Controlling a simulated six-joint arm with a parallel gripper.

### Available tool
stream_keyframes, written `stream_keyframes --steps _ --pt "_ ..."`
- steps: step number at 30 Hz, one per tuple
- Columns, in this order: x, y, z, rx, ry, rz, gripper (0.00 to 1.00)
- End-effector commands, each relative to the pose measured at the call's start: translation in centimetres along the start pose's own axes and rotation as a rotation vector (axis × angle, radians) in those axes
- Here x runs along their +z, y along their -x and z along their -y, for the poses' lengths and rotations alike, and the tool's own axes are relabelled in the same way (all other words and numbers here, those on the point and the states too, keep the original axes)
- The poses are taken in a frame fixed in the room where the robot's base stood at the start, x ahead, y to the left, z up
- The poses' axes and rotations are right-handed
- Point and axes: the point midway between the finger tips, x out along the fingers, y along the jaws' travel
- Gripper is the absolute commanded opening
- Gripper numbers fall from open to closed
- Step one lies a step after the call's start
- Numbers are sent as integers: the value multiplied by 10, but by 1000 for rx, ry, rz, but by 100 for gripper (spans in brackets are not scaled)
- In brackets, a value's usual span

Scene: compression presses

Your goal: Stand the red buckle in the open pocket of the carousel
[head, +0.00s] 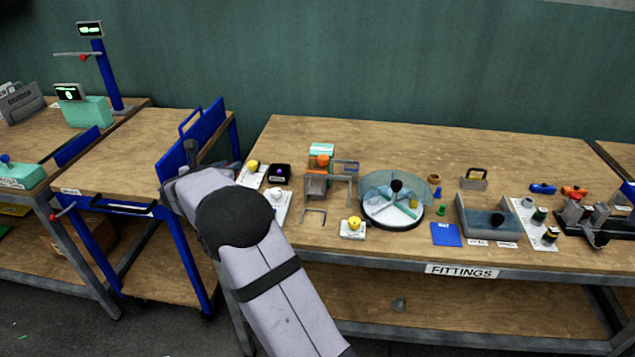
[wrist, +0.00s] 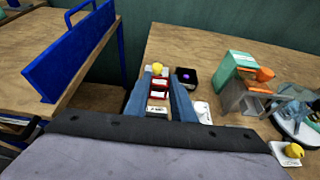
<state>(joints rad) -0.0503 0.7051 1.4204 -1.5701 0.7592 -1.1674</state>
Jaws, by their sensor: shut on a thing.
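My gripper (wrist: 161,88) shows in the wrist view as two blue-grey fingers. They are shut on the red buckle (wrist: 160,84), a small red piece between them near the tips. In the head view my own arm hides the gripper and the buckle. The carousel (head: 393,222) is a round white turntable with dividers, a clear curved cover and a black knob, well to the right of my arm. A yellowish piece stands in one of its sections. Which pocket is open is too small to tell. The carousel's edge also shows at the right of the wrist view (wrist: 298,131).
White stands with yellow knobs (head: 353,226), a black box with a purple button (head: 279,173) and a grey press with an orange knob (head: 316,185) stand between my arm and the carousel. A blue-framed cart (head: 125,180) is at left.

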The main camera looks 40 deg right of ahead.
Motion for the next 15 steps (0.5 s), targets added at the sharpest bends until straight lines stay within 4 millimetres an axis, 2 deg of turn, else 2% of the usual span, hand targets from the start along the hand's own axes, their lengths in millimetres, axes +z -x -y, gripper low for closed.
stream_keyframes --steps 4,8,15 --pt "1 -3 17 -47 -22 -5 2" --pt "2 -8 50 -137 -63 -9 2" --pt "4 -12 142 -390 -171 -3 2"
